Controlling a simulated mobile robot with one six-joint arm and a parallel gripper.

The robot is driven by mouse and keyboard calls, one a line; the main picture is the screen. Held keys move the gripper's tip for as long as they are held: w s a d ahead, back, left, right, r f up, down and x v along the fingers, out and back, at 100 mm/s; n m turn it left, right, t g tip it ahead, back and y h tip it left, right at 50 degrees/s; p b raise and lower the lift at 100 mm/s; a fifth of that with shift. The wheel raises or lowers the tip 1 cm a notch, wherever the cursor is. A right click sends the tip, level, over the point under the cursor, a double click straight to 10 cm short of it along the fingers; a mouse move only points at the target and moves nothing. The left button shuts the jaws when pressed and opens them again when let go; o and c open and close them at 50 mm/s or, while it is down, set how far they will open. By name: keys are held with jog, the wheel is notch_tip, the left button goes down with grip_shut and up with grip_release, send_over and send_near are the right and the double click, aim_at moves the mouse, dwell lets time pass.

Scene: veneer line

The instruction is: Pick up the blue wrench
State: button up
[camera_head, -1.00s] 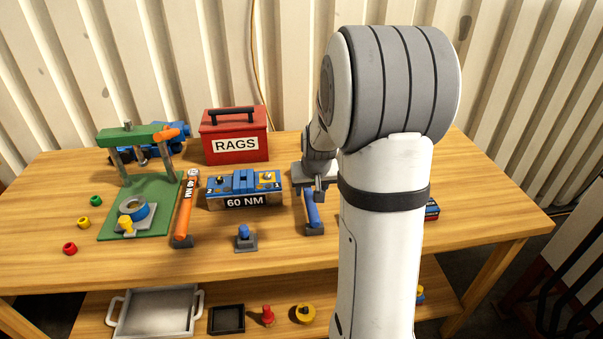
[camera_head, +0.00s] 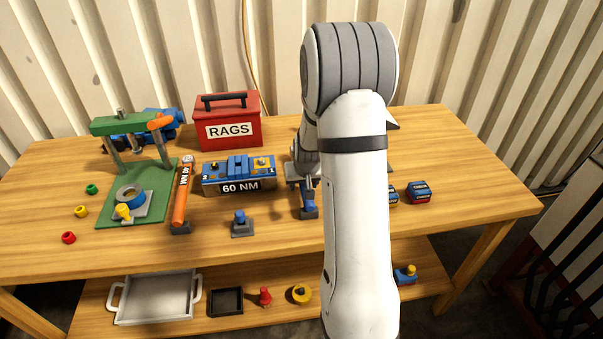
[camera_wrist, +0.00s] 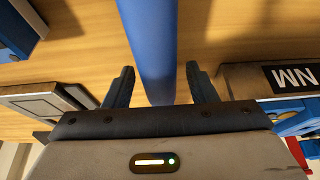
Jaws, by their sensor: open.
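The blue wrench (camera_head: 309,208) lies on the workbench with its near end on a small dark rest. My arm hides much of it in the head view. My gripper (camera_head: 310,188) is over the wrench. In the wrist view the blue wrench handle (camera_wrist: 153,45) runs from the top edge down between the two dark fingers of my gripper (camera_wrist: 160,85). The fingers stand apart, one on each side of the handle, with a gap on both sides. Whether they are level with the handle or above it I cannot tell.
Left of the wrench stand the blue 60 NM block (camera_head: 238,172), an orange wrench (camera_head: 181,195) and a small blue-topped part (camera_head: 240,222). The red RAGS box (camera_head: 228,123) is behind. Dark blue boxes (camera_head: 418,192) lie to the right. The lower shelf holds a grey tray (camera_head: 156,298).

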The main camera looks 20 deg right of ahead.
jog(key=shift+c, duration=0.3)
grip_shut()
dwell(0.4)
